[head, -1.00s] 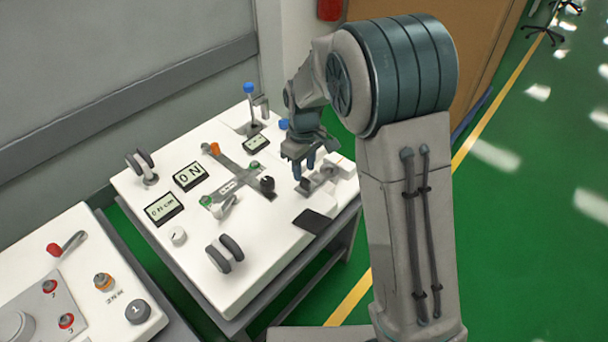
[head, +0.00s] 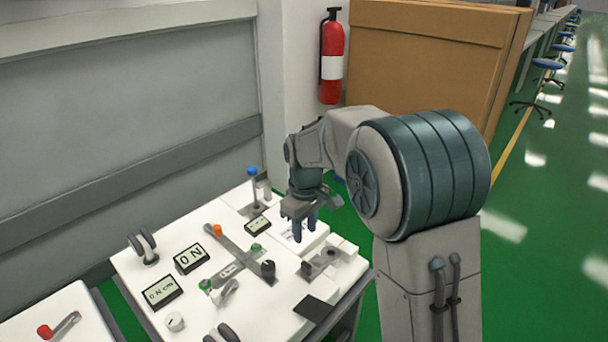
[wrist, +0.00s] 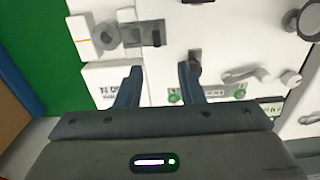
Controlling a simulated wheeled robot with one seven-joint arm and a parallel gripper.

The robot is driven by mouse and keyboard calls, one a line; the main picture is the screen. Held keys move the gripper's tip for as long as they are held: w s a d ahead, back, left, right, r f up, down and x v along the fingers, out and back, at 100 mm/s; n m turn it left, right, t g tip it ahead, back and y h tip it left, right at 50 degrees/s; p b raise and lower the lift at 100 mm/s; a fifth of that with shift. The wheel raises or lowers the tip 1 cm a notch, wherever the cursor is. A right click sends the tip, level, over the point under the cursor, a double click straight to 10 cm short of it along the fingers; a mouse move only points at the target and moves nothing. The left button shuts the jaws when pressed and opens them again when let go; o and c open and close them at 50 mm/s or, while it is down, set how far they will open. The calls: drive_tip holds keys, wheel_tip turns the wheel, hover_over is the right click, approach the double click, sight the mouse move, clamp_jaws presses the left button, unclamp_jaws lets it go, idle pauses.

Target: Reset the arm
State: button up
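My arm is bent over the right side of a white panel cart in the head view. My gripper (head: 304,230) points down above the panel's back right part, apart from the surface. In the wrist view my gripper (wrist: 160,85) is open, with a clear gap between its two dark blue fingers and nothing held. Below it in the wrist view lie the white panel and a grey metal fixture (wrist: 143,34). That fixture also appears in the head view (head: 320,262), in front of my gripper.
The panel (head: 205,305) carries an "0 N" display (head: 191,259), an "0 N cm" display (head: 163,291), a blue-topped lever (head: 253,180), an orange knob (head: 217,230) and handles. A fire extinguisher (head: 332,58) and brown box (head: 425,70) stand behind.

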drive_tip(key=s+d+r+m+t+p, duration=0.1)
drive_tip(key=s+d+r+m+p, duration=0.4)
drive_tip(key=s+d+r+p, duration=0.2)
drive_tip(key=s+d+r+m+t+p, duration=0.1)
drive_tip(key=s+d+r+m+p, duration=0.3)
drive_tip(key=s+d+r+p, duration=0.3)
drive_tip(key=s+r+p, duration=0.4)
drive_tip(key=s+r, duration=0.4)
drive_tip(key=r, duration=0.1)
drive_tip(key=shift+s+d+r+m+t, duration=0.15)
drive_tip(key=shift+s+m+t, duration=0.25)
